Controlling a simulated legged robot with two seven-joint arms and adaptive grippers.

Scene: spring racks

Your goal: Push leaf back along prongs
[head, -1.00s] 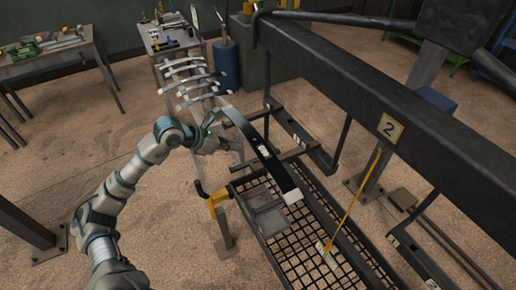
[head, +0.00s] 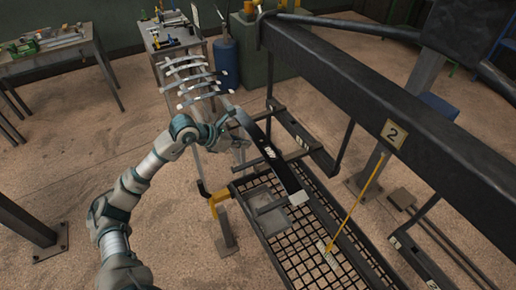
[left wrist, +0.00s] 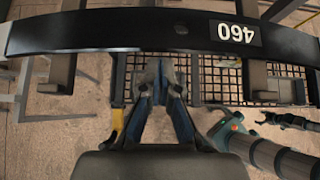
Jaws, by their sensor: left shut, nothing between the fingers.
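The leaf is a long, dark, curved bar (head: 283,172) with a white label. It lies across the prongs (head: 294,151) over the mesh basket. In the left wrist view the leaf (left wrist: 130,32) spans the top, and its label reads 460 upside down. My left gripper (head: 226,118) is shut and empty, on the left side of the leaf near its far half. In the left wrist view its fingertips (left wrist: 160,68) are together just below the leaf's edge; I cannot tell whether they touch. My right gripper (left wrist: 288,120) shows small and dark at the right edge there, jaws unclear.
A heavy dark beam with a number 2 tag (head: 394,133) runs above the basket (head: 300,250) on the right. A yellow rod (head: 354,207) slants below the tag. More leaves (head: 190,80) lie on a rack behind. Workbenches (head: 50,57) stand at the back left.

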